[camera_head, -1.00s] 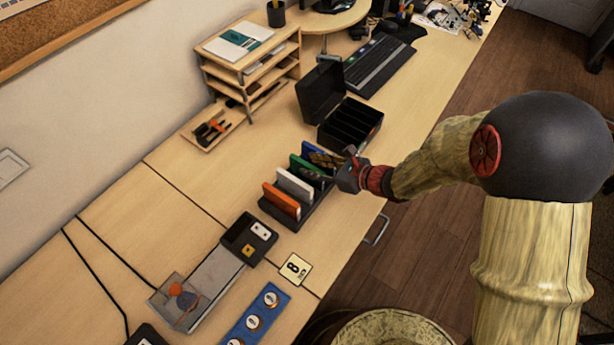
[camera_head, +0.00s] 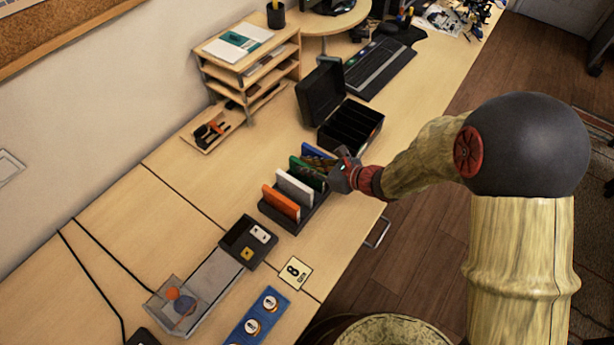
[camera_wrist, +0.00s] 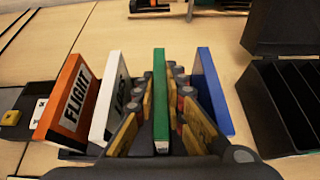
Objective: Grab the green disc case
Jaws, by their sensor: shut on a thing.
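The green disc case (camera_wrist: 160,95) stands upright in a dark rack between the white and blue cases. In the head view the green case (camera_head: 306,172) is partly hidden by my gripper (camera_head: 330,168). In the wrist view my gripper (camera_wrist: 165,108) has a finger on each side of the green case and is shut on it. The case still stands in line with the others.
The white case (camera_wrist: 108,98) and orange case (camera_wrist: 68,97) stand to the left, and the blue case (camera_wrist: 210,88) close on the right. The rack (camera_head: 297,222) is dark. An open black box (camera_head: 350,125) with slots stands beyond it.

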